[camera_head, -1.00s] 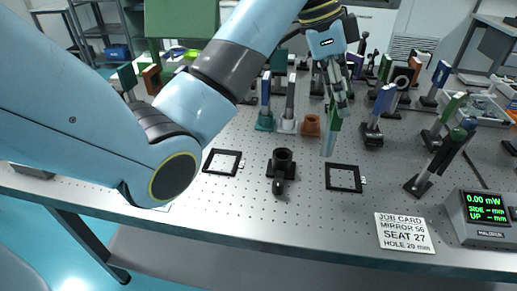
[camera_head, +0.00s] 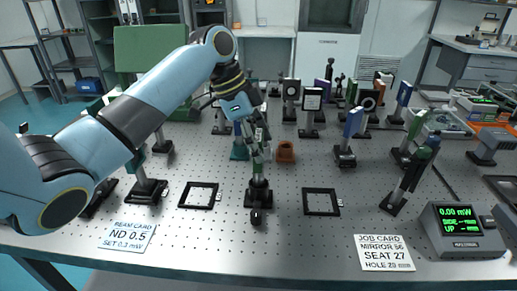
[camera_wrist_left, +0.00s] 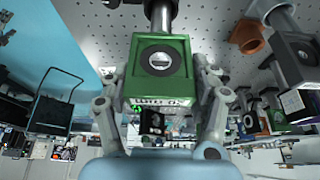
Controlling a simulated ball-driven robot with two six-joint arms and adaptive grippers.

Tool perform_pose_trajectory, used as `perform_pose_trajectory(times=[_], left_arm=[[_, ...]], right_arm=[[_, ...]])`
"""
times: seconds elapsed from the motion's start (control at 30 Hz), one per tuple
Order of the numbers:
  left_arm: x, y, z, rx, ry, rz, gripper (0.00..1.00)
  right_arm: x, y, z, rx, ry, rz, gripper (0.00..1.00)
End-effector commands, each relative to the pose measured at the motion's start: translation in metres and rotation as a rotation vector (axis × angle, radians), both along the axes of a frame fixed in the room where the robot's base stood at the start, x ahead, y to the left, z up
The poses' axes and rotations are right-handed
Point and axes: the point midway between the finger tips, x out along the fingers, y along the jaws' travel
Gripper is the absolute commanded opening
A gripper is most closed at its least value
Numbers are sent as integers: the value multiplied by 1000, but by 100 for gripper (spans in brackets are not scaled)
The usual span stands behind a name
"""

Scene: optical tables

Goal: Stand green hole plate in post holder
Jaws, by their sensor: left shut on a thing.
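My left gripper (camera_head: 257,160) is shut on the green hole plate (camera_wrist_left: 160,68), a square green mount with a round dark-rimmed centre and a pale label. In the left wrist view its fingers grip the plate's two sides, and its silver post (camera_wrist_left: 160,18) runs to the top edge. In the head view the fingers mostly hide the plate. The black post holder (camera_head: 258,196), with a round knob at its front, stands directly below the gripper. The post looks lined up with the holder; I cannot tell how deep it sits. My right gripper is not in view.
Black square frames lie flat left (camera_head: 199,195) and right (camera_head: 321,202) of the holder. An orange base (camera_head: 285,152) and several mounted optics stand behind. A job card (camera_head: 384,253) and power meter (camera_head: 462,230) are front right. The front middle is clear.

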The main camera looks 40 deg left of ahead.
Motion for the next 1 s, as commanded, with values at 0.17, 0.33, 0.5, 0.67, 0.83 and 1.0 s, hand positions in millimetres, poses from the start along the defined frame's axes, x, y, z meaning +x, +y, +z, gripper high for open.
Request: perform_pose_trajectory(times=[0.17,0.33,0.5,0.67,0.83,1.0], left_arm=[[0,-1,-21,0,0,-1,18],[0,-1,-21,0,-1,-2,18],[0,-1,-25,0,1,0,62],[0,-1,-24,0,1,0,83],[0,0,-24,0,1,0,86],[0,0,-21,0,0,-1,86]], right_arm=[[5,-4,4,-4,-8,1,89],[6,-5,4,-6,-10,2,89],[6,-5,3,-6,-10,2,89],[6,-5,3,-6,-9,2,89],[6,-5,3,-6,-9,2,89],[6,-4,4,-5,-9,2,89]])
